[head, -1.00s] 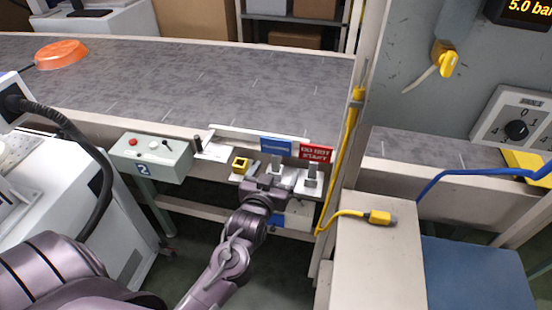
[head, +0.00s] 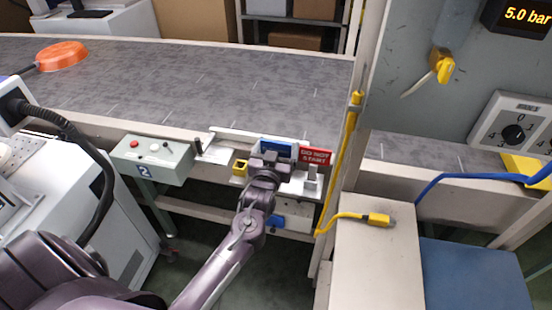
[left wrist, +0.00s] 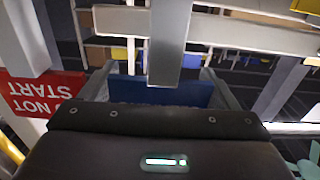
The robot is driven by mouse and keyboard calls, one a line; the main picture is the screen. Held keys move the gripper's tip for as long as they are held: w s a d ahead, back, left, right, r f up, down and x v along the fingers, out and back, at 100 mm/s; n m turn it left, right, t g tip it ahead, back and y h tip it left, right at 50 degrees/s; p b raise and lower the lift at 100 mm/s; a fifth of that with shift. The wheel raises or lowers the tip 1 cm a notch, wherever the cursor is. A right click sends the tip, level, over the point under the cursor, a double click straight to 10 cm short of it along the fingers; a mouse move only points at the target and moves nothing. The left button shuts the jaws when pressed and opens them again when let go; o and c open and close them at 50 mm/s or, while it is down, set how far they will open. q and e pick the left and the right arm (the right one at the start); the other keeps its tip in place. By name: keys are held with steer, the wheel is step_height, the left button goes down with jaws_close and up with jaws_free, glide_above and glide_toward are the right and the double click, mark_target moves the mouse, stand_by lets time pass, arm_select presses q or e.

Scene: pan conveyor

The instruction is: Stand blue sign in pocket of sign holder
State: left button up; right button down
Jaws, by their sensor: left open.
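The blue sign (head: 276,144) stands upright on the white ledge at the conveyor's front edge, left of a red DO NOT START sign (head: 315,153). My left gripper (head: 270,160) is at the blue sign's near side and hides its lower part. In the left wrist view the blue sign (left wrist: 160,93) lies just beyond the palm, between the open fingers. I cannot tell whether the fingers touch it. A grey upright bracket (head: 312,179), seemingly part of a sign holder, stands below the red sign. The holder's pocket cannot be made out. My right gripper is not in view.
A grey control box (head: 152,158) and a small yellow-rimmed block (head: 240,167) sit left of the signs. A yellow cable (head: 347,150) runs down the post at right. A yellow plug (head: 379,219) lies on the beige cabinet (head: 375,260). The grey conveyor (head: 200,80) behind is mostly clear.

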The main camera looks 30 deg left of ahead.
arm_select(q)
steer(key=c, duration=0.7)
